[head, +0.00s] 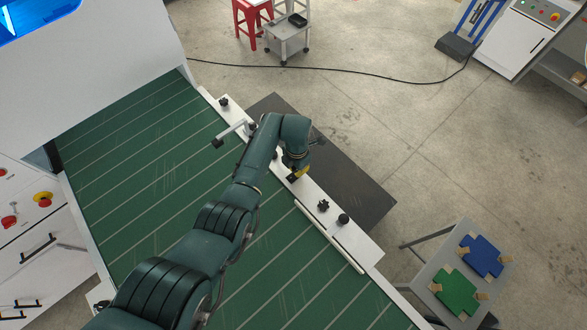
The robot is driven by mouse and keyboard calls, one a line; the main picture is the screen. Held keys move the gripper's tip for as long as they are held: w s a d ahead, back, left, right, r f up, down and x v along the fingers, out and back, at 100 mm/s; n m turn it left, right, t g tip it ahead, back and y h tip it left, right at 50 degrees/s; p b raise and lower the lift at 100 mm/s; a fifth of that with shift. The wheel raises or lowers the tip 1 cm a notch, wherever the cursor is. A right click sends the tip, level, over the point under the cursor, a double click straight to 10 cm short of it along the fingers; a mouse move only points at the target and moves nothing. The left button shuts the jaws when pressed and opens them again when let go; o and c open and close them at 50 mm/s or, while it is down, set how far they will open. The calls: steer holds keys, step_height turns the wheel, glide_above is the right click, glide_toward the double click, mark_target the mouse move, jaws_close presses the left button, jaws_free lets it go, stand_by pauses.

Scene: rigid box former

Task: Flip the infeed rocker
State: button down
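I cannot make out the infeed rocker for certain in the head view. My arm reaches from the bottom left over the green belt to the white side rail (358,238). My gripper (293,177) points down at the rail's middle, beside a small yellow part (302,171). The wrist hides most of the gripper and what lies under it, so I cannot see whether the fingers are open or touch anything.
The green slatted belt (120,150) fills the left and middle. The rail carries black knobs (323,205) and a grey bracket (230,132). A red-and-yellow button (42,198) sits on the left cabinet. A grey side table (440,263) holds blue (483,256) and green (456,292) pieces.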

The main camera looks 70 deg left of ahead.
steer(key=shift+r+p, duration=2.1)
steer(key=shift+r, duration=0.45)
steer(key=shift+f, duration=0.1)
